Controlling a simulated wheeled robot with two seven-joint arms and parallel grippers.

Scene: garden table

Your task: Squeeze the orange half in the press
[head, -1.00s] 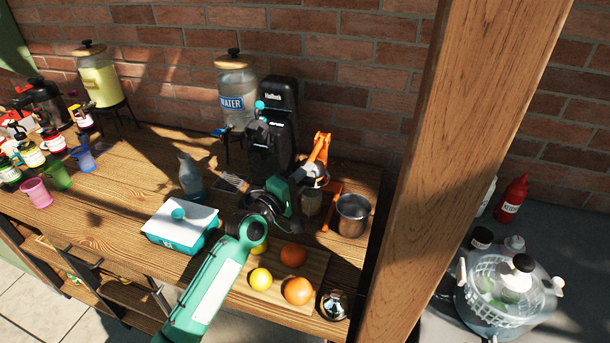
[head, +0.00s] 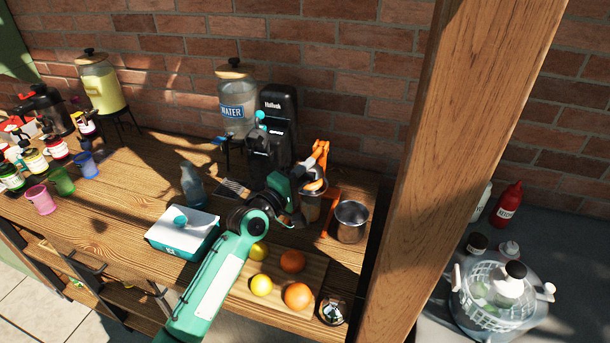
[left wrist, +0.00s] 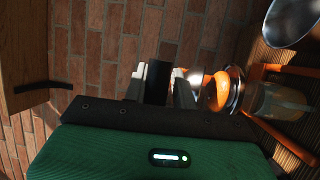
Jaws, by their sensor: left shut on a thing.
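The press (head: 331,222) stands at the right end of the wooden table, with an orange frame and lever and a metal cup. In the left wrist view, an orange, rounded fruit surface (left wrist: 215,92), seemingly the orange half, shows in the press's metal cup. My left gripper (head: 306,197) is at the press, partly hidden by its own arm in the head view. In the left wrist view, its fingers (left wrist: 160,84) are closed around a dark piece, seemingly the press's handle. A clear glass (left wrist: 275,98) stands under the cup. My right gripper is out of view.
A metal pot (head: 351,221) stands right of the press. A cutting board (head: 270,312) in front holds oranges (head: 298,296) and lemons (head: 261,285). A teal-and-white box (head: 183,232) is to the left. A tall black machine (head: 279,110) stands behind; a wooden post (head: 475,150) rises at right.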

